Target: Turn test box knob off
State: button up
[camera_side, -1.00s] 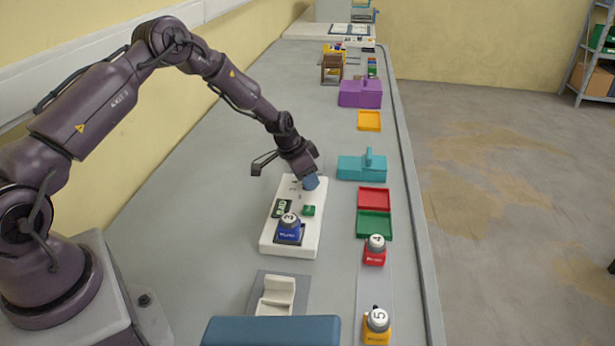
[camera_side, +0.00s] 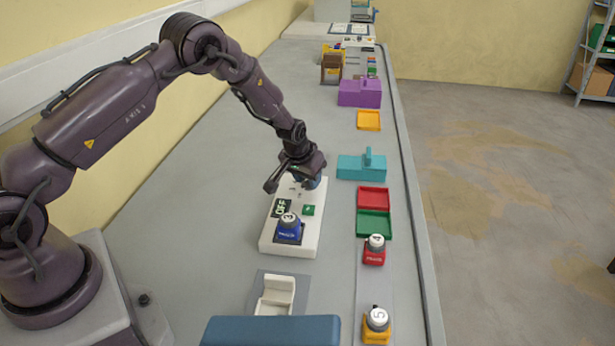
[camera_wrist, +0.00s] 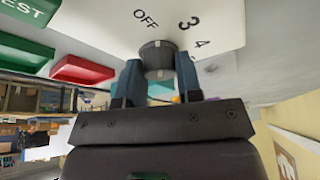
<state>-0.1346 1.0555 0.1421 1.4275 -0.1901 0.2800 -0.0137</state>
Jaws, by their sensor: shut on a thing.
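My gripper (camera_side: 306,184) is at the far end of the box. In the wrist view my gripper (camera_wrist: 160,82) has its two blue fingers on either side of the dark round knob (camera_wrist: 157,55) and is shut on it. The panel around the knob carries the marks OFF, 3 and 4. In the side view the arm hides the knob.
A red tray (camera_side: 373,193) and a green tray (camera_side: 373,236) lie right of the box. A red block (camera_side: 375,251) and a yellow block (camera_side: 376,328) stand nearer. A teal box with a handle (camera_side: 349,168) stands behind the trays. The bench left of the box is clear.

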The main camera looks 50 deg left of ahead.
jog(key=shift+w+n+y, duration=0.1)
jog(key=shift+n+y, duration=0.2)
jog(key=shift+n, duration=0.5)
jog(key=o, duration=0.9)
jog(key=shift+o, duration=0.2)
jog(key=v, duration=1.3)
jog(key=shift+d, duration=0.15)
